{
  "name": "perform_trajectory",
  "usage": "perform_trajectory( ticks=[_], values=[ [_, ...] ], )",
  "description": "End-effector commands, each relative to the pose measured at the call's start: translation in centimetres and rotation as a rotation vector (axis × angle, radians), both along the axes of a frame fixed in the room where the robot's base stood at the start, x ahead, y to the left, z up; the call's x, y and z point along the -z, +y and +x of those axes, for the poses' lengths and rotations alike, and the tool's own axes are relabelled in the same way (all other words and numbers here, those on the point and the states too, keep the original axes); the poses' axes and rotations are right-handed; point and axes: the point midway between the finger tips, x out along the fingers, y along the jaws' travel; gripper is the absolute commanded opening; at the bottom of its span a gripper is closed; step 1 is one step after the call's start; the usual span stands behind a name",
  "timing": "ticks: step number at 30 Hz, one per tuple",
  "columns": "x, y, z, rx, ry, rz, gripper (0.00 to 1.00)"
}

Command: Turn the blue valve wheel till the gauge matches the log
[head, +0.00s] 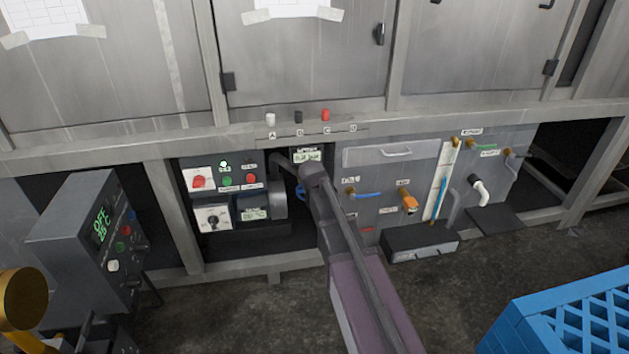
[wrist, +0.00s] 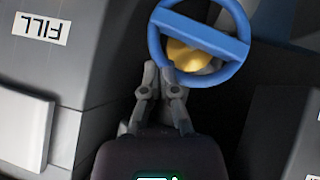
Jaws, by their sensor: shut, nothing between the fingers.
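The blue valve wheel (wrist: 203,28) is at the top of the wrist view, with a yellow-brass part behind its crossbar. In the head view only a small bit of blue wheel (head: 300,192) shows beside my arm. My gripper (wrist: 159,68) is shut and empty, its fingertips at the wheel's lower left rim. I cannot tell whether they touch it. In the head view my arm hides the gripper. A small lit green panel (head: 306,156) shows above the arm, its text too small to read surely. I cannot make out a gauge dial or identify the log.
A grey box marked FILL (wrist: 40,28) stands left of my gripper. A button panel (head: 222,176) is left of the arm. Pipes and an orange-handled valve (head: 409,202) are to the right. A blue crate (head: 560,310) stands at front right. Taped papers (head: 292,10) are above.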

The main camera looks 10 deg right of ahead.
Motion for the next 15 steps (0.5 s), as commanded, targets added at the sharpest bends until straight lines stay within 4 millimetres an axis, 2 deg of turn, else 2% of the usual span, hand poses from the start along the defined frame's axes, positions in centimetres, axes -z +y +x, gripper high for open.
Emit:
perform_trajectory(
  ticks=[1,7,15],
  values=[
    [-0.9,-0.1,0.0,0.0,0.0,0.0,0.0],
    [-2.6,-0.4,0.0,0.0,0.0,0.0,0.0],
    [-4.9,-0.7,-2.7,0.0,0.0,0.0,0.0]
  ],
)
